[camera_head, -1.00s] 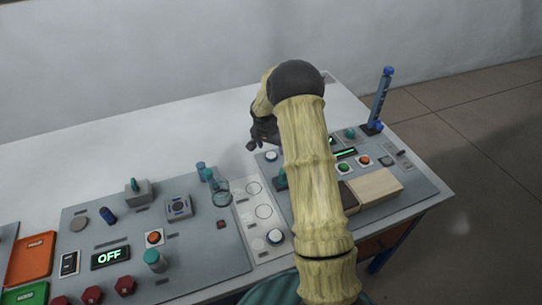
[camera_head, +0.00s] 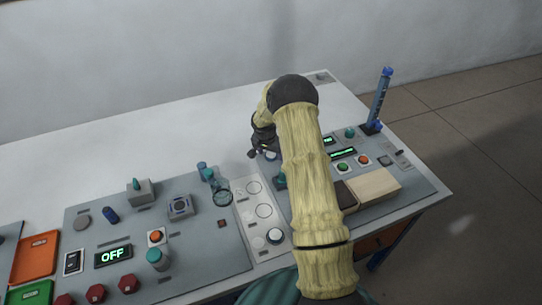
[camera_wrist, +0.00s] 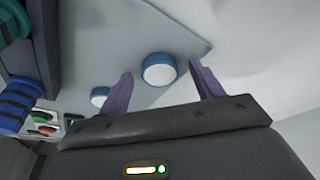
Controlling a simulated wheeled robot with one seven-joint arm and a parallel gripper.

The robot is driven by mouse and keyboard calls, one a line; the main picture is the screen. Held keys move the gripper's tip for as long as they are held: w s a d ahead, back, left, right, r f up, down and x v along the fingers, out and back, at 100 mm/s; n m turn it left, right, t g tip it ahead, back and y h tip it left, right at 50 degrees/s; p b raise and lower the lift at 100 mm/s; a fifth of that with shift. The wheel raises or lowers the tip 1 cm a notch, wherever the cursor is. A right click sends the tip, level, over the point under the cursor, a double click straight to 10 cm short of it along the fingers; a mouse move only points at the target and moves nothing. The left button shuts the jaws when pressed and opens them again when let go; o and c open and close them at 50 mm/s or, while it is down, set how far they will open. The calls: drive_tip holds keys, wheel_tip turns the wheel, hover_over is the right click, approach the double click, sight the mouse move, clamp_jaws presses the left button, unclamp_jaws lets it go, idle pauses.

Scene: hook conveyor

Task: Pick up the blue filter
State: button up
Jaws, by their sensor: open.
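A short round piece with a white top and blue rim, which looks like the blue filter, shows in the wrist view (camera_wrist: 159,71). It appears between my two open purple fingers and does not touch either. In the head view this piece (camera_head: 271,155) is at the back left of the right-hand panel, partly hidden by my gripper (camera_head: 257,151). My gripper is open, empty and just above it. A similar blue-rimmed piece shows farther left in the wrist view (camera_wrist: 99,96). A like one sits at the front of the white strip in the head view (camera_head: 275,236).
A glass beaker (camera_head: 222,196) stands left of the white strip (camera_head: 252,217). A tall blue post (camera_head: 378,100) rises at the right panel's back corner. A wooden block (camera_head: 374,187) lies at the panel's front. The table's back left is clear.

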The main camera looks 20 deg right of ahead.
sight(270, 156)
drive_tip(key=c, duration=1.1)
drive_tip(key=shift+o, duration=0.2)
drive_tip(key=shift+r, duration=0.1)
wheel_tip(270, 156, up, 10)
drive_tip(key=b, duration=0.2)
